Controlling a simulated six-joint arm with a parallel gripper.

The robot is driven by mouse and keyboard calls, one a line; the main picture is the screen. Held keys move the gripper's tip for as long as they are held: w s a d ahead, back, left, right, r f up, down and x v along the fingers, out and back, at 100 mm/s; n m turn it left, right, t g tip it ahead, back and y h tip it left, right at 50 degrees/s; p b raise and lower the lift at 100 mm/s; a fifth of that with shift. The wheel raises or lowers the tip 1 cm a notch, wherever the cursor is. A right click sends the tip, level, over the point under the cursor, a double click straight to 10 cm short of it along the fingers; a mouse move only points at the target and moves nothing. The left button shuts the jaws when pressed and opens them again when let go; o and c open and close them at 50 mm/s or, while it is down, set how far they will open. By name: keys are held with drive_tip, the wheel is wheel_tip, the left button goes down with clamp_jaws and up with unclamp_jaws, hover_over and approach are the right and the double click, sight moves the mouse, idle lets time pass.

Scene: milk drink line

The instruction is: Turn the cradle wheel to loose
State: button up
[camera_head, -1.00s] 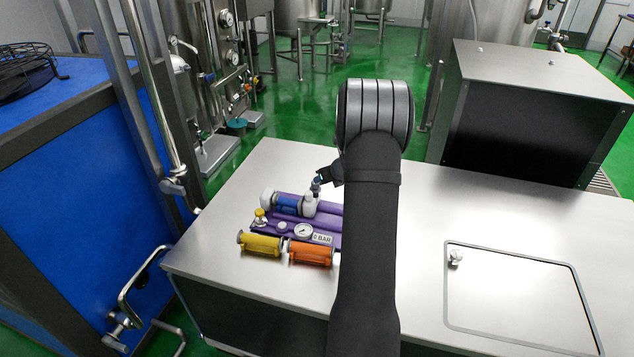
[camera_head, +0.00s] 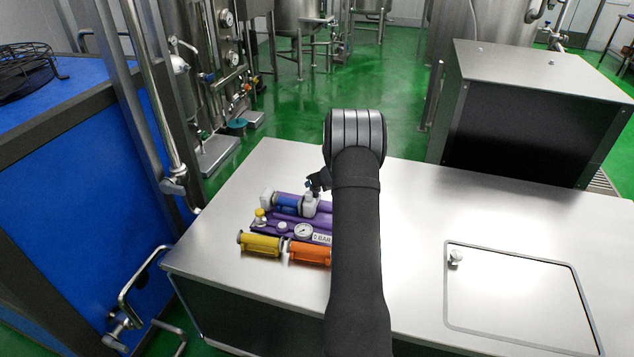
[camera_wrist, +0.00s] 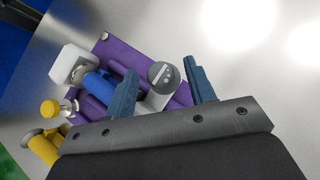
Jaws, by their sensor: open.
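A purple fixture (camera_head: 288,226) lies on the steel bench and holds a blue cylinder (camera_head: 288,203); the purple body also shows in the wrist view (camera_wrist: 120,58). At the right end of the blue cylinder is a white fitting with a round grey top carrying light marks, which looks like the cradle wheel (camera_wrist: 163,76). My gripper (camera_wrist: 160,69) is open, its two blue fingers on either side of the wheel. I cannot tell whether they touch it. In the head view my gripper (camera_head: 318,182) is small, close above the white fitting, partly hidden by my arm.
A yellow cylinder (camera_head: 261,244) and an orange cylinder (camera_head: 309,253) lie along the fixture's front, beside a gauge (camera_head: 303,231) and a yellow knob (camera_wrist: 49,108). The bench top (camera_head: 410,220) is clear to the right, up to a hatch (camera_head: 515,300). A steel box (camera_head: 540,110) stands behind.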

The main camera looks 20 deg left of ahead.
drive_tip(key=c, duration=1)
drive_tip(key=shift+n, duration=0.3)
drive_tip(key=shift+w+d+f+n+g+y, duration=0.1)
drive_tip(key=shift+n+g+y, duration=0.3)
drive_tip(key=shift+n, duration=0.2)
drive_tip(key=shift+w+d+n+g+y, duration=0.1)
drive_tip(key=shift+n+g+y, duration=0.2)
drive_tip(key=shift+n+g, duration=0.25)
drive_tip(key=n+g+y, duration=0.1)
drive_tip(key=n+g, duration=0.1)
drive_tip(key=n, duration=0.2)
drive_tip(key=shift+w+g, duration=0.15)
drive_tip(key=shift+g, duration=0.2)
drive_tip(key=n+g, duration=0.4)
drive_tip(key=n, duration=0.1)
drive_tip(key=shift+w+n+g, duration=0.2)
drive_tip(key=shift+n+g, duration=0.1)
drive_tip(key=shift+n, duration=0.05)
drive_tip(key=shift+a+n+g+h, duration=0.1)
drive_tip(key=shift+n+g+h, duration=0.2)
drive_tip(key=shift+n+g, duration=0.15)
drive_tip(key=o, duration=1)
